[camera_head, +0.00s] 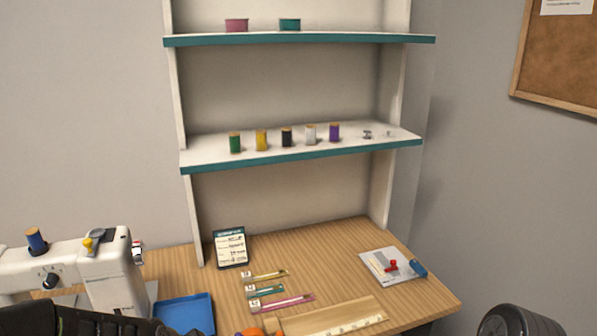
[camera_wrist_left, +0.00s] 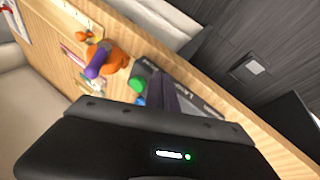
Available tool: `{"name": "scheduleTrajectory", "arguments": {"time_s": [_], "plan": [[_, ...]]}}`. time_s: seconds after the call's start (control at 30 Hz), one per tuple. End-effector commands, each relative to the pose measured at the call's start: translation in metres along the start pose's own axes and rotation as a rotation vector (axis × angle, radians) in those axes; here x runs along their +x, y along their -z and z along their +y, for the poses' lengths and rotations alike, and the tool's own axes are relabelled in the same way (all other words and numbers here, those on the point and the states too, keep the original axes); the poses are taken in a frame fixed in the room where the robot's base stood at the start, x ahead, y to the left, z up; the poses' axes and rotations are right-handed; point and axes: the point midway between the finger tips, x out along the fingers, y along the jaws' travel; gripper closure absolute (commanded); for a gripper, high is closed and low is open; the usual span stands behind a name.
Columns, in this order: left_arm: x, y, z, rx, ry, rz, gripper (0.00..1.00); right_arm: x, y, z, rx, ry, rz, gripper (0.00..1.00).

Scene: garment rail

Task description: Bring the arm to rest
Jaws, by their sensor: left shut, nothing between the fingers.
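My left gripper (camera_wrist_left: 165,92) shows in the left wrist view as a dark body with two dark fingers closed together and nothing between them. It is over the wooden desk (camera_wrist_left: 190,70), close to its edge. My left arm shows as a dark shape at the bottom left of the head view, and its fingers are hidden there. A dark rounded part at the bottom right of the head view seems to be mine; no right gripper shows.
A sewing machine (camera_head: 110,275) and blue tray (camera_head: 186,314) stand on the left. Shelves (camera_head: 300,154) with several spools rise behind. A purple-and-orange object (camera_wrist_left: 108,60) and green item (camera_wrist_left: 137,82) lie close to my left gripper. A white card (camera_head: 392,266) lies on the right.

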Motion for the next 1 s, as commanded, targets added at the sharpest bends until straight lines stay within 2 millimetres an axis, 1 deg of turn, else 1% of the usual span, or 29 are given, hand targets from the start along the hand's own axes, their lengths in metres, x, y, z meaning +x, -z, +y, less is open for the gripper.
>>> {"name": "scheduleTrajectory", "arguments": {"time_s": [0.03,0.07,0.1,0.17,0.2,0.27,0.3,0.4,0.43,0.5,0.6,0.7,1.0], "plan": [[0.032,-0.039,-0.005,0.101,-0.015,-0.033,1.0,0.0,0.0,0.0,0.0,0.0,0.0,0.64],[0.046,-0.059,-0.007,0.16,-0.026,-0.041,1.0,0.0,0.0,0.0,0.0,0.0,0.0,0.64],[0.062,-0.086,-0.011,0.228,-0.036,-0.056,1.0,0.0,0.0,0.0,0.0,0.0,0.0,0.64],[0.082,-0.129,-0.021,0.312,-0.045,-0.085,1.0,0.0,0.0,0.0,0.0,0.0,0.0,0.64],[0.091,-0.158,-0.03,0.353,-0.045,-0.112,1.0,0.0,0.0,0.0,0.0,0.0,0.0,0.64],[0.1,-0.2,-0.043,0.388,-0.041,-0.16,1.0,0.0,0.0,0.0,0.0,0.0,0.0,0.64],[0.102,-0.226,-0.051,0.394,-0.036,-0.196,1.0,0.0,0.0,0.0,0.0,0.0,0.0,0.64],[0.103,-0.279,-0.07,0.385,-0.019,-0.296,1.0,0.0,0.0,0.0,0.0,0.0,0.0,0.64],[0.102,-0.291,-0.074,0.384,-0.014,-0.323,1.0,0.0,0.0,0.0,0.0,0.0,0.0,0.64],[0.101,-0.313,-0.081,0.383,-0.008,-0.371,1.0,0.0,0.0,0.0,0.0,0.0,0.0,0.64],[0.102,-0.329,-0.087,0.382,-0.002,-0.408,1.0,0.0,0.0,0.0,0.0,0.0,0.0,0.64],[0.102,-0.333,-0.088,0.382,-0.001,-0.415,1.0,0.0,0.0,0.0,0.0,0.0,0.0,0.64],[0.102,-0.331,-0.087,0.381,-0.001,-0.413,1.0,0.0,0.0,0.0,0.0,0.0,0.0,0.64]]}}
